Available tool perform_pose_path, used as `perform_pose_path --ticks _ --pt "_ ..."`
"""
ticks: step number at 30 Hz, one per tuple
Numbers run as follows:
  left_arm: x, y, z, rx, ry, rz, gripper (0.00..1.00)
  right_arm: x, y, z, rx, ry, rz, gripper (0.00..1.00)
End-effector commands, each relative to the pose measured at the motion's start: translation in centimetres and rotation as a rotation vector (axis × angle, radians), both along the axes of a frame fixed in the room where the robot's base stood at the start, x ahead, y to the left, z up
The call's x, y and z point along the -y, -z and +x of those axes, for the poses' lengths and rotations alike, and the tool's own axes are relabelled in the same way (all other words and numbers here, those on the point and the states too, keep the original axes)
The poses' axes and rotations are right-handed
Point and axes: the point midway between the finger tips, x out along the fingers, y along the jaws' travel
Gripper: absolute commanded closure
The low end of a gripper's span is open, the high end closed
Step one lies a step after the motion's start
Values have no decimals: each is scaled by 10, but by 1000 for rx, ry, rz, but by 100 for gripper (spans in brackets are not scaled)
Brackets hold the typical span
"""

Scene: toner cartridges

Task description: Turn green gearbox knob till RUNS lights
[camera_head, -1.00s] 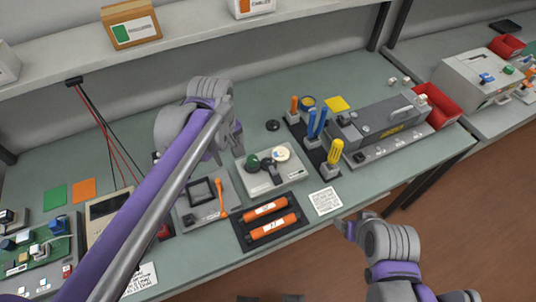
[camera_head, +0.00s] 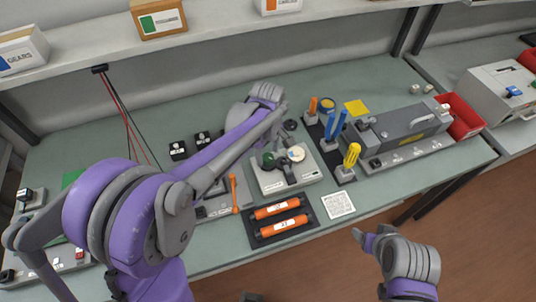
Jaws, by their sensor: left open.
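The gearbox (camera_head: 272,186) is a pale grey box in the middle of the bench. Its green knob (camera_head: 268,160) stands on the top left, beside a round whitish dial (camera_head: 297,154) and a dark part in front. I cannot make out a RUNS label or a lit lamp. My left gripper (camera_head: 277,122) is behind the gearbox, a little beyond the green knob and apart from it; it is open, small and partly hidden by my wrist. My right gripper (camera_head: 368,240) is low at the right, off the bench's front edge; its jaw gap is not clear.
Two orange cartridges (camera_head: 277,208) lie in a black tray before the gearbox. A tool holder with blue and yellow handles (camera_head: 352,155) stands close on the right, then a grey machine (camera_head: 405,128) and a red bin (camera_head: 462,118). A white card (camera_head: 338,205) lies in front.

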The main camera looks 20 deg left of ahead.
Motion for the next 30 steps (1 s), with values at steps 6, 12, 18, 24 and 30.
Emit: perform_pose_path --ticks 6,12,18,24,30 --pt "0 11 0 0 0 0 26 0 1 0 -1 0 0 25" --pt "0 11 0 0 0 0 26 0 1 0 -1 0 0 25" --pt "0 11 0 0 0 0 58 0 1 0 -1 0 0 25" --pt "0 11 0 0 0 0 94 0 1 0 -1 0 0 25" --pt "0 11 0 0 2 0 100 0 1 0 -1 0 0 25"
